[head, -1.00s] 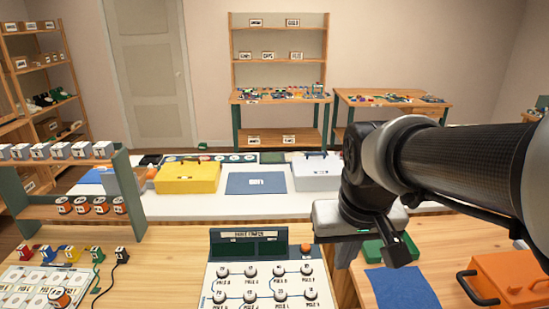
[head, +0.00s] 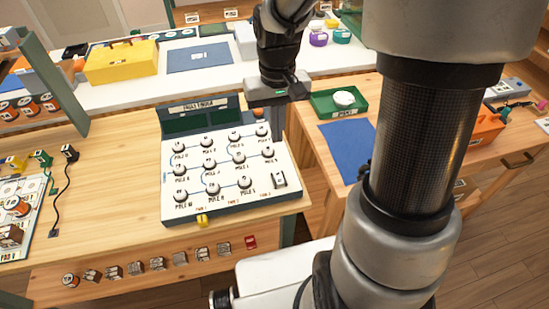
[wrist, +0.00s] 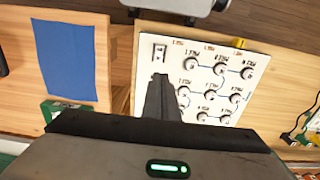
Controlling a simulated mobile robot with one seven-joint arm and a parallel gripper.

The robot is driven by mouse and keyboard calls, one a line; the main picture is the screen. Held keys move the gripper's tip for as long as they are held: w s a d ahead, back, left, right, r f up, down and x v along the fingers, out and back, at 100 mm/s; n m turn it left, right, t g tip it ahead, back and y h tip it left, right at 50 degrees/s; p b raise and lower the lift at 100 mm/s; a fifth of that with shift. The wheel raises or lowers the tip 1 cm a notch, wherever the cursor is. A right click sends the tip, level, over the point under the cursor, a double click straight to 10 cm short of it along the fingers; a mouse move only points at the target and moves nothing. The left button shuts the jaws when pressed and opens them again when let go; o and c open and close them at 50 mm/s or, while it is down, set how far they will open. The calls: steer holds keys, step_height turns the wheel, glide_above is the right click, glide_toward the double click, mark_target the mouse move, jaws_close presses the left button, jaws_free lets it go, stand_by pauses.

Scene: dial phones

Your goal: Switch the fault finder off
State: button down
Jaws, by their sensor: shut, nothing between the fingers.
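I cannot tell which way the rocker is set. My gripper (wrist: 160,80) is shut and empty, its dark fingers over the panel near the switch in the wrist view. In the head view my gripper (head: 278,92) is at the panel's back right, its fingertips hard to make out.
An orange knob (head: 258,112) is at the display's right end. Right of it, across a gap, a table holds a blue mat (head: 346,145), a green tray (head: 325,104) and an orange box (head: 485,130). Black cables (head: 62,190) lie left. Bare wood (head: 115,165) lies left of the panel.

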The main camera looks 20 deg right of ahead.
mark_target(278, 180)
step_height(278, 180, down, 14)
steer(key=shift+f+b, duration=0.1)
steer(key=shift+b, duration=0.75)
steer(key=shift+w, duration=0.1)
steer(key=shift+f+g+p, duration=0.3)
steer(key=shift+g+p, duration=0.2)
steer(key=shift+g, duration=0.1)
steer(key=shift+f, duration=0.15)
steer(key=shift+s, duration=0.95)
step_height(278, 180, up, 15)
steer(key=w+p, duration=0.2)
steer(key=p, duration=0.1)
steer(key=shift+w, duration=0.25)
